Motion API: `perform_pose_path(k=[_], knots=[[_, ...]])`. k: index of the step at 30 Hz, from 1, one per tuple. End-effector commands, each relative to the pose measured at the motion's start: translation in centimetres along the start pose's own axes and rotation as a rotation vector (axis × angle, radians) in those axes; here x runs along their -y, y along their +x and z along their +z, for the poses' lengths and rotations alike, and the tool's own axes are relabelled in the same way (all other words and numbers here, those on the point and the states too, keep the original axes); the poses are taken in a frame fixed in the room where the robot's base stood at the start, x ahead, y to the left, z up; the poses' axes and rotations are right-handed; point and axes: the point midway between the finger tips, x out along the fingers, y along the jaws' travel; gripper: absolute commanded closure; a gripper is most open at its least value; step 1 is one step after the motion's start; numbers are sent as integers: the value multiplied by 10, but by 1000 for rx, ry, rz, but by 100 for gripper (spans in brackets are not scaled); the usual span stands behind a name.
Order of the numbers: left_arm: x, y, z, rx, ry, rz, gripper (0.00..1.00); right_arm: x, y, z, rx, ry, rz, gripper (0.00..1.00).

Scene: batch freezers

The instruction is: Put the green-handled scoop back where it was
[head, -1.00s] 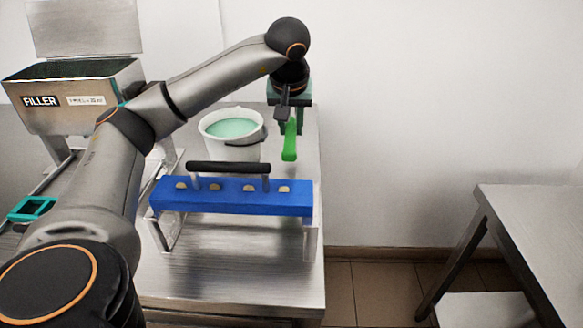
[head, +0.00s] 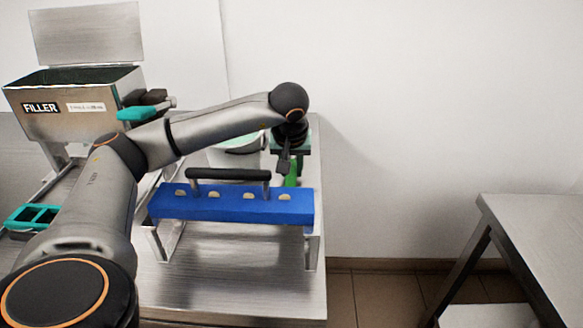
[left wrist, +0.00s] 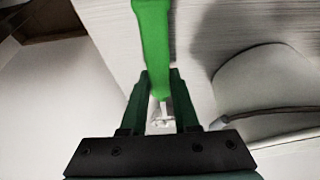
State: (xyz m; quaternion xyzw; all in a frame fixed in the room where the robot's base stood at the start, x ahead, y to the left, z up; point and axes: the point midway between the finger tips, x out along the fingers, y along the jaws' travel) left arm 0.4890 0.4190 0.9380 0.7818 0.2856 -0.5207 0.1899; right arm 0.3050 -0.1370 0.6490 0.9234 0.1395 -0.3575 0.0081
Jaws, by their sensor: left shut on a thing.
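My left gripper (head: 291,158) is at the right rear of the steel table, just right of the white bucket. It is shut on the green-handled scoop (head: 292,176), whose handle shows below the fingers, partly behind the blue bar. In the left wrist view the green handle (left wrist: 153,40) runs up from between the fingertips (left wrist: 159,105). The rest of the scoop is mostly hidden. The white bucket (head: 240,159) with pale green contents is largely covered by my left arm; its side also shows in the left wrist view (left wrist: 265,85). My right gripper is not in view.
A blue bar (head: 232,205) with a black handle sits on a metal stand in front of the bucket. The filler hopper (head: 70,105) and a teal tray (head: 35,215) are at left. A second steel table (head: 535,225) stands right, across a floor gap.

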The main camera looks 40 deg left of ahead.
Motion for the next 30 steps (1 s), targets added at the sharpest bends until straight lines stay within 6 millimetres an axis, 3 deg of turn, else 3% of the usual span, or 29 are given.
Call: perform_pose_path(k=[1, 9, 19, 30], knots=[[0, 1, 1, 0, 0, 0, 69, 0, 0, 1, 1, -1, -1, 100], [0, 1, 0, 0, 0, 0, 41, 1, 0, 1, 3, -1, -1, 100], [-1, -6, -1, -1, 1, 2, 41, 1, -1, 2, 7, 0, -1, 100], [-1, -81, -2, -4, 1, 4, 41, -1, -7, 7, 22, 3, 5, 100]])
